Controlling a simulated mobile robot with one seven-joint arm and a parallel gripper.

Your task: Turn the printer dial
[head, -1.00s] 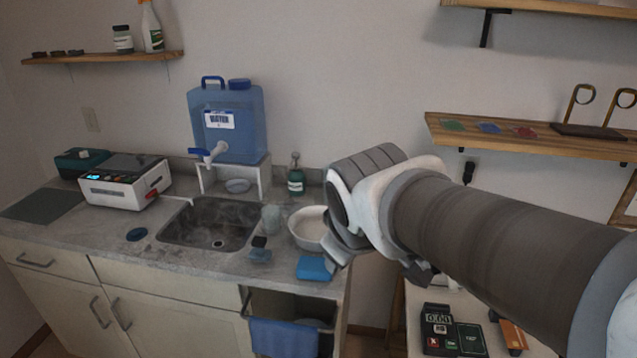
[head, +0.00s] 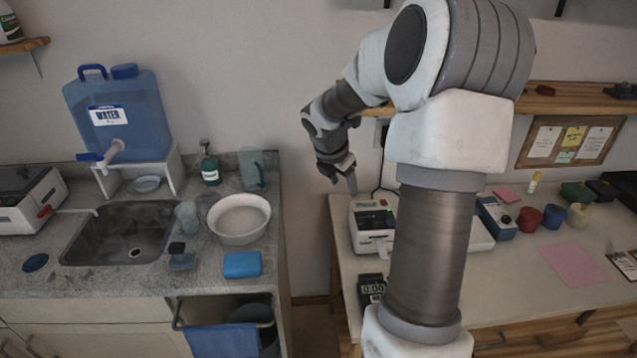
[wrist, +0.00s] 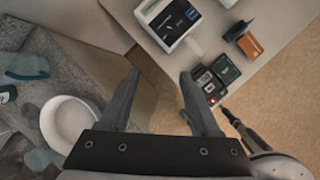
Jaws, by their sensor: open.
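A white machine with a dark top panel, a small green light and a pale strip at its front, which looks like the printer (head: 372,222), stands at the left end of the right-hand table. The printer also shows at the top of the wrist view (wrist: 165,20). Its dial is too small to make out surely. My gripper (head: 341,176) hangs up and to the left of the printer, apart from it. In the wrist view my gripper (wrist: 159,75) has its two fingers spread with nothing between them. My arm hides part of the table right of the printer.
A timer (head: 371,290) lies in front of the printer. A blue device (head: 497,216) and several cups stand farther right. The left counter (head: 100,270) holds a sink, a white bowl (head: 240,217) and a blue sponge (head: 242,264). A gap separates counter and table.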

